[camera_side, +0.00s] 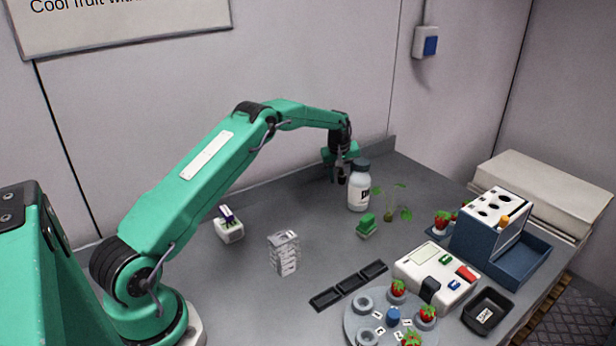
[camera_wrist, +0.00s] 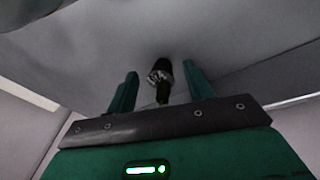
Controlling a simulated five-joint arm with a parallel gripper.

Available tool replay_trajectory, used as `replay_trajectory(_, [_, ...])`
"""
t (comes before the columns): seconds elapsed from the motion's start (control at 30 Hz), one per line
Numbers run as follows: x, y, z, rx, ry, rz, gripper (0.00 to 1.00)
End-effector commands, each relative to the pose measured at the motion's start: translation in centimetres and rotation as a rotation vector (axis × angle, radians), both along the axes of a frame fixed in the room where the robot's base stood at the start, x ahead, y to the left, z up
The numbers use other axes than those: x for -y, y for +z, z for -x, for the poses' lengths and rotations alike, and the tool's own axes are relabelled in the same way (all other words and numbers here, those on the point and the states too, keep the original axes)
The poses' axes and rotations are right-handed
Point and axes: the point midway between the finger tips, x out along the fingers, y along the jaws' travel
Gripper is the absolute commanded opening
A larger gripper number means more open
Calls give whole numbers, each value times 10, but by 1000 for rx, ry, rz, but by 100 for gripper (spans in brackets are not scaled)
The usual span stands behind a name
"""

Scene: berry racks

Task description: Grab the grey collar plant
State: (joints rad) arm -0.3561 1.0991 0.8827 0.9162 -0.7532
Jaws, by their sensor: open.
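My gripper (camera_side: 341,172) hangs over the back of the grey bench, just left of a white bottle with a dark cap (camera_side: 359,192). In the wrist view its two green fingers (camera_wrist: 160,85) stand apart. A small dark object with a grey-white band (camera_wrist: 160,74) shows between and beyond them; I cannot tell whether it is the grey collar plant or whether the fingers touch it. A leafy green seedling (camera_side: 396,206) stands right of the bottle, apart from my gripper. Its base is small and I cannot make out a collar colour.
A green block (camera_side: 367,225) lies near the seedling. A round berry rack (camera_side: 370,325), a white device (camera_side: 437,272) and a blue rack (camera_side: 482,240) fill the right.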

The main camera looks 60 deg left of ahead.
Motion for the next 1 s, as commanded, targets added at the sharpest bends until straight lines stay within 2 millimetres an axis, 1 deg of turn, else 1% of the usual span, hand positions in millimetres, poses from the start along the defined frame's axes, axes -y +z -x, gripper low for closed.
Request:
replay_trajectory(0.03, [0,0,0,0,0,0,46])
replay_trajectory(0.23, [0,0,0,0,0,0,7])
replay_trajectory(0.53, [0,1,0,0,0,0,6])
replay_trajectory(0.67, [0,6,0,1,0,0,6])
replay_trajectory(0.87, [0,26,0,3,0,-1,6])
replay_trajectory(1.0, [0,48,-1,4,0,-1,6])
